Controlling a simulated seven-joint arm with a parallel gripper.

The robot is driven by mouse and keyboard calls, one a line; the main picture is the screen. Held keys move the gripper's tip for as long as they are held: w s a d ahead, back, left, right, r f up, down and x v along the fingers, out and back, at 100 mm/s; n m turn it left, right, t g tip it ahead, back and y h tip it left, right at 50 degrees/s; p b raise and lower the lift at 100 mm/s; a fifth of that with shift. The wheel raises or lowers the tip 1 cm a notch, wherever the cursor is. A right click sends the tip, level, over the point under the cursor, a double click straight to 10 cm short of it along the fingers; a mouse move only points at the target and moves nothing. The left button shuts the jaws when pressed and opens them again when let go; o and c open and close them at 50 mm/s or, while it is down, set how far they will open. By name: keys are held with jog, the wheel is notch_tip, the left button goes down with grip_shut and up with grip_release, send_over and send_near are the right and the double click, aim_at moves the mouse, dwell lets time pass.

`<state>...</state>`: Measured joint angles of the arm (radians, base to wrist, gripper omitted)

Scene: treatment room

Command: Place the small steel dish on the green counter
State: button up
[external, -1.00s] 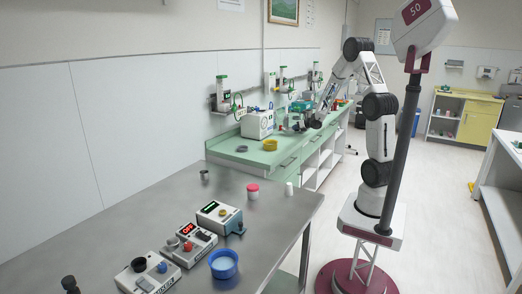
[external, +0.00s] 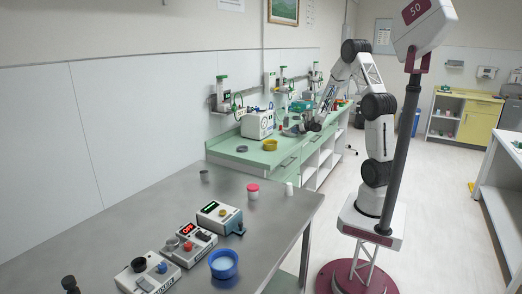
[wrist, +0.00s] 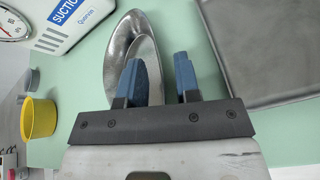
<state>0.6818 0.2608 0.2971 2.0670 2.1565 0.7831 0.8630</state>
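The steel dish (wrist: 118,48) is shiny and shows as a tall, narrow oval in the wrist view. My gripper (wrist: 161,75) has its blue fingers partly closed with a gap between them, and the dish's near right part lies in this gap, so it appears shut on the dish. Part of the dish is hidden behind the left finger. In the external view my gripper (external: 312,126) is over the far part of the green counter (external: 222,152), with the dish (external: 291,131) small and grey just left of it. I cannot tell whether the dish touches the counter.
A white suction unit (wrist: 70,22) stands at the upper left in the wrist view, with a yellow cup (wrist: 40,119) below it. A grey flat tray (wrist: 270,45) lies at right. Clear green surface lies between cup and dish. A steel table (external: 150,222) stands nearer.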

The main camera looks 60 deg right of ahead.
jog(key=shift+r, duration=0.2)
jog(key=v, duration=1.2)
dwell(0.4)
dwell(0.5)
